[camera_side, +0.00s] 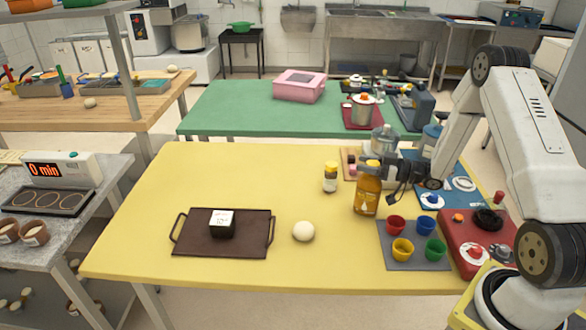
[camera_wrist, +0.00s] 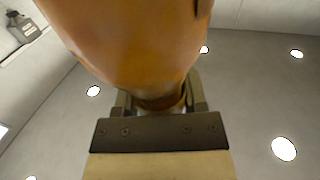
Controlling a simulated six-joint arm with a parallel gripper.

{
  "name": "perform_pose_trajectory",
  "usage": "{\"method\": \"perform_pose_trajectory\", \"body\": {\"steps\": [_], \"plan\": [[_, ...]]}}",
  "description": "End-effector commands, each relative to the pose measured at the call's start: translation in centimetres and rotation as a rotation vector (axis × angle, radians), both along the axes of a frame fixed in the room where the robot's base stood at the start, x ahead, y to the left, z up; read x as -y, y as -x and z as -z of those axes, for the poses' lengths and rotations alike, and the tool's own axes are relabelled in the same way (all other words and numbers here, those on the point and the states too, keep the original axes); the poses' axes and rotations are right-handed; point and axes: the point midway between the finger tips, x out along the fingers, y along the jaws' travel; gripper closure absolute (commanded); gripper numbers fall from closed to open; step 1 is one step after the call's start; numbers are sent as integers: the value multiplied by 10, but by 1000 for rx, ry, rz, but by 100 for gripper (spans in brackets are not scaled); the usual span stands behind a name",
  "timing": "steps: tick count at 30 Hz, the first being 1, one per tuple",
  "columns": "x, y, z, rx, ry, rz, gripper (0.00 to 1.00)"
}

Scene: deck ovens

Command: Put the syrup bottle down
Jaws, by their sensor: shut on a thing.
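The syrup bottle (camera_side: 367,194) is amber with a pale label and a light cap. It looks upright over the right part of the yellow table (camera_side: 190,180). I cannot tell for sure whether its base touches the tabletop. My gripper (camera_side: 374,170) comes in from the right and is shut on the bottle's upper part, just below the cap. In the wrist view the bottle (camera_wrist: 140,40) fills the top centre, its narrow part between my gripper's fingers (camera_wrist: 160,103).
Near the bottle are a small yellow-capped bottle (camera_side: 330,178), a grey mat (camera_side: 416,262) with coloured cups, and a red unit (camera_side: 462,245). A white ball (camera_side: 303,231) and a dark tray (camera_side: 187,242) with a black block lie left.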

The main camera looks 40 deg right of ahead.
Motion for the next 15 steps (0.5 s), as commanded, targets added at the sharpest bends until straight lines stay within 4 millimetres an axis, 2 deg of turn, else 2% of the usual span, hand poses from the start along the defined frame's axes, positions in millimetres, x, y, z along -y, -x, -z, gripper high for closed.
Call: {"method": "perform_pose_trajectory", "body": {"steps": [6, 7, 9, 10, 15], "plan": [[0, 0, 3, 2, 0, 0, 100], [0, 0, 3, 0, 0, 0, 37], [0, 0, 3, 0, 0, 0, 14], [0, 0, 3, 0, 0, 0, 11], [0, 0, 3, 0, 0, 0, 11]]}}
